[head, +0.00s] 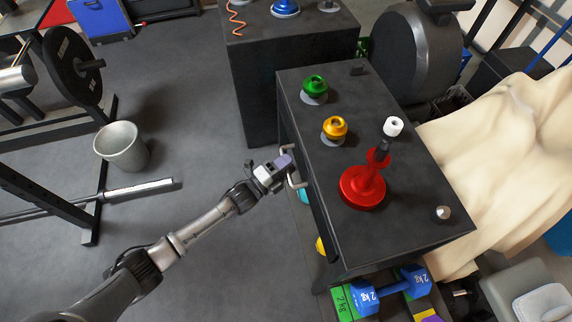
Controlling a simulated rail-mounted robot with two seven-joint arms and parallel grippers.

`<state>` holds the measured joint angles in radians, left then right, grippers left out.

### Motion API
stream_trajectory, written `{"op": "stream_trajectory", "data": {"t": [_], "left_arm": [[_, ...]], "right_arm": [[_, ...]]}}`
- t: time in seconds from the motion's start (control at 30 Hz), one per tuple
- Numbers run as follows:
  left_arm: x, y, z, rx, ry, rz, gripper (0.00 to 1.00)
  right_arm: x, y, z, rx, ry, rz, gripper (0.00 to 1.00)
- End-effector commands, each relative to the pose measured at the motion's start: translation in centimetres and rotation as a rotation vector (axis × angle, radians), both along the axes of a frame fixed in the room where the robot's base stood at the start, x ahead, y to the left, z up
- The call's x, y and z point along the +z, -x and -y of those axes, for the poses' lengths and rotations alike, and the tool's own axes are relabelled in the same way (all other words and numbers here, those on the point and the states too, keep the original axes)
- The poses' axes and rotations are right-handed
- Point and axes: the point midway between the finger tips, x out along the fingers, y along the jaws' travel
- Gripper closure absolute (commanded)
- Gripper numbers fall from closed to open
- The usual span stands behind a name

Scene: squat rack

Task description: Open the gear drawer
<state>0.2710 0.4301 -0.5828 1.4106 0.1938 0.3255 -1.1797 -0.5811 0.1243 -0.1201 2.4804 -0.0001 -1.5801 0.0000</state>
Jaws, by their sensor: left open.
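The gear drawer is in the left-facing front of a dark cabinet (375,240). Its pale bar handle (297,180) sticks out to the left; the drawer front is seen steeply from above, and I cannot tell whether it stands slightly out. My left gripper (284,166) is open at the handle, its fingers overlapping the handle in the picture. Whether the fingers are around the bar or only beside it is unclear. My right gripper is not in view.
A grey bucket (121,147) and barbell rack stand left.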

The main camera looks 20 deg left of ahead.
Motion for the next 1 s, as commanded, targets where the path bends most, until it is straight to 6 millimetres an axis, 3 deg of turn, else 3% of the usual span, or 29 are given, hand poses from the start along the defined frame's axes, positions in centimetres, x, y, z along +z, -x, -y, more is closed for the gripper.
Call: {"op": "stream_trajectory", "data": {"t": [0.17, 0.6, 1.0], "left_arm": [[0.01, 0.0, -0.01, 0.0, 0.0, 0.0, 0.59], [0.0, 0.01, -0.04, 0.0, 0.0, 0.0, 1.0], [0.05, 0.16, -0.27, 0.001, -0.001, 0.0, 1.0]], "right_arm": [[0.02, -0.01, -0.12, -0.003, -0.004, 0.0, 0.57], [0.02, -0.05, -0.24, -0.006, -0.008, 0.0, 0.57], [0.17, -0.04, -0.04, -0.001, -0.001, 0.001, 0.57]]}}
